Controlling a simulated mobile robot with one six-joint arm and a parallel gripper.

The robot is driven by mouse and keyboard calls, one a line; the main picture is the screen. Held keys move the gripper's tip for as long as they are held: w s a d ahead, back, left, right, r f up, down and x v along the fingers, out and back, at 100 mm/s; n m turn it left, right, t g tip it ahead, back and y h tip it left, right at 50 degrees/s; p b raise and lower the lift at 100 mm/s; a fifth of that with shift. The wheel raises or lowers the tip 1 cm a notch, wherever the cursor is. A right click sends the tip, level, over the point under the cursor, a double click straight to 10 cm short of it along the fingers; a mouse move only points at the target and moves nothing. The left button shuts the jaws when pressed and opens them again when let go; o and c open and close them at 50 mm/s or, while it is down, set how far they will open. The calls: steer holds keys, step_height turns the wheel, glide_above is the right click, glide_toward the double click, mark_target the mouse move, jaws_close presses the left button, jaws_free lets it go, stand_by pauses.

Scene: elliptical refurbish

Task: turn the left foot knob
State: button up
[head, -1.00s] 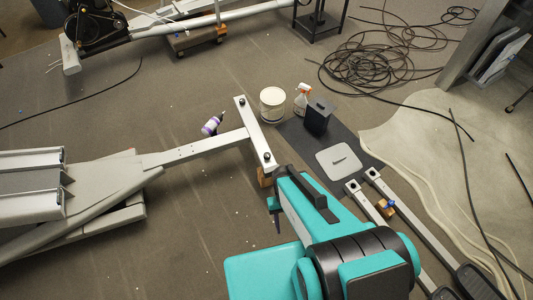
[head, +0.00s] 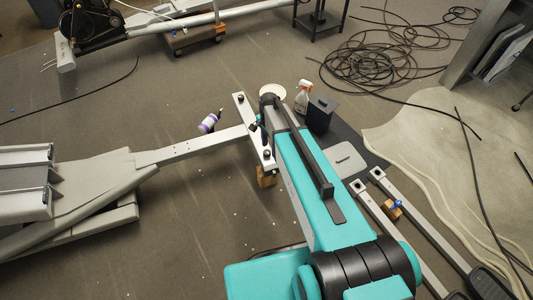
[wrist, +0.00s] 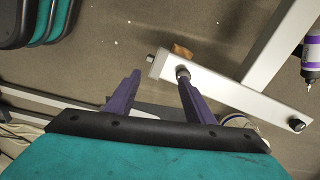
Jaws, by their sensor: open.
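The white foot crossbar (head: 251,118) of a long machine frame lies on the floor, with a dark knob at each end. The far knob (head: 239,97) is the more left one in the head view; the near knob (head: 267,154) is beside a wooden block. My gripper (wrist: 160,80) is open and empty, pointing at the bar. In the wrist view, the near knob (wrist: 183,73) shows right at my right fingertip; contact cannot be told. The far knob (wrist: 296,124) is well to the right. In the head view, my arm partly hides the fingers by the bar.
A wooden block (head: 266,178) is by the near bar end. A purple-labelled bottle (head: 209,123) lies left of the bar. A bucket (head: 273,91), spray bottle (head: 303,96) and dark box (head: 320,114) stand beyond my arm. Floor left of the bar is mostly clear.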

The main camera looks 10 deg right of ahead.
mark_target(267, 152)
steer(key=w+r+m+b, duration=0.1)
steer(key=w+r+m, duration=0.1)
steer(key=w, duration=0.4)
steer(key=shift+d+r+m+t, duration=0.15)
steer(key=shift+r+m+t, duration=0.15)
steer(key=shift+r+t, duration=0.1)
steer(key=shift+f, duration=0.1)
step_height(267, 152, down, 14)
steer(key=shift+r+b, duration=0.15)
steer(key=shift+b, duration=0.15)
stand_by(0.3)
steer(key=c, duration=1.1)
steer(key=shift+n, duration=0.5)
